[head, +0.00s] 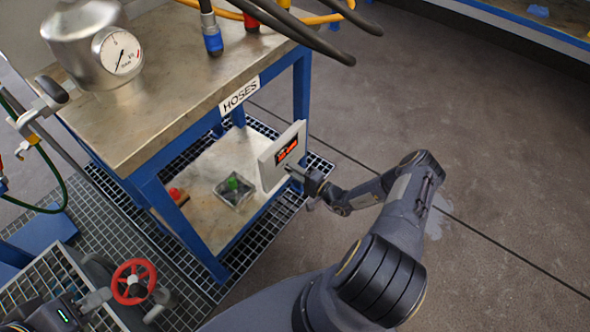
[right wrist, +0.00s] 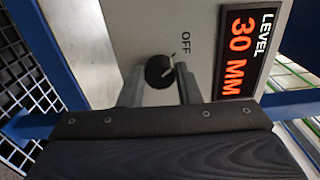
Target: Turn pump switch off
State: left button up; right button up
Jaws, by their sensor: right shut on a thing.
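The pump switch is a black round knob (right wrist: 160,70) on a pale panel, seen in the right wrist view. In the head view my right gripper (head: 298,172) is at the panel (head: 272,160), and the knob is hidden there. My left gripper (head: 95,299) is at the lower left, near a red valve wheel (head: 134,282); its jaws are unclear.
The blue-framed table (head: 180,75) marked HOSES carries a steel vessel with a gauge (head: 118,52) and hoses. A tray with a green item (head: 235,184) sits on its lower shelf. Floor is clear at right.

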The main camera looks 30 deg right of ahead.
dwell(0.4)
jog(key=o, duration=1)
jog(key=shift+c, duration=0.2)
jog(key=p+v, duration=0.1)
jog(key=v, duration=0.6)
jog(key=shift+s+p, duration=0.4)
jog(key=shift+d, duration=0.15)
